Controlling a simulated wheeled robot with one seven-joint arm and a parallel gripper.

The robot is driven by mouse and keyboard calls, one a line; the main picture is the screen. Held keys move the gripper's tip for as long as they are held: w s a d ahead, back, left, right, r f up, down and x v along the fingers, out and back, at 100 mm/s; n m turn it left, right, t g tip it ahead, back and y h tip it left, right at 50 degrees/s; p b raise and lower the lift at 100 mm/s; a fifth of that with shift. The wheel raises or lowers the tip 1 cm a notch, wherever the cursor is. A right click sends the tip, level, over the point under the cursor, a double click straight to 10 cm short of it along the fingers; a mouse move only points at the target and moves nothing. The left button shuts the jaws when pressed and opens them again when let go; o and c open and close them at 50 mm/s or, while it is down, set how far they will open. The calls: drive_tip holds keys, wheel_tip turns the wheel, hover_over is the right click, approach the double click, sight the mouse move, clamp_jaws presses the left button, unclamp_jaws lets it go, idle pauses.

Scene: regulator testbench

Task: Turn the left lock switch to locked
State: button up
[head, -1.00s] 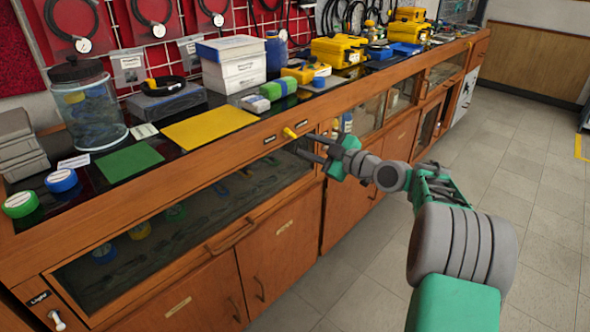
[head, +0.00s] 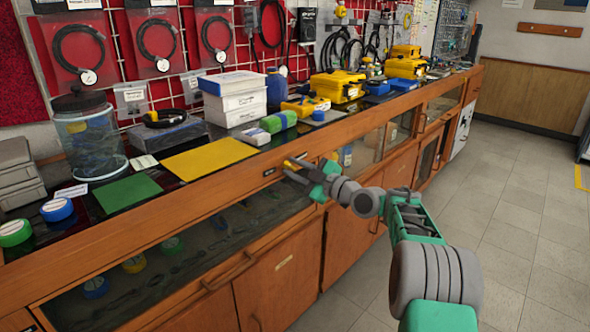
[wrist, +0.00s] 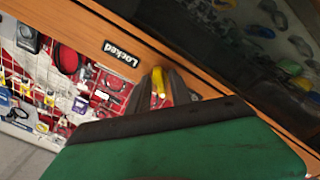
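The left lock switch is a small yellow knob on the wooden front rail of the bench. In the head view its yellow tip (head: 288,163) shows just behind my gripper (head: 287,168). In the wrist view the yellow knob (wrist: 158,82) is between the two dark fingertips of my gripper (wrist: 163,78). The fingers are apart, one on each side of it; contact cannot be told. A black "Locked" label (wrist: 121,53) is on the rail beside the knob. It also shows as a small dark plate (head: 268,172) left of my fingers in the head view.
The glass-fronted case (head: 190,235) lies below the rail. On the bench top are a yellow mat (head: 208,158), a green mat (head: 127,193), a glass jar (head: 88,140) and white boxes (head: 235,97). The floor (head: 520,200) at right is clear.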

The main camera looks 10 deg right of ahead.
clamp_jaws()
drive_tip(key=shift+m, duration=0.3)
idle(0.3)
drive_tip(key=m, duration=0.3)
drive_tip(key=m+p, duration=0.1)
drive_tip(key=m, duration=0.3)
drive_tip(key=shift+p, duration=0.3)
drive_tip(key=m+p, duration=0.3)
drive_tip(key=m, duration=0.3)
drive_tip(key=shift+r, duration=0.15)
drive_tip(key=shift+a+m+p, duration=0.1)
drive_tip(key=shift+m+p, duration=1.3)
drive_tip(key=shift+m, duration=0.7)
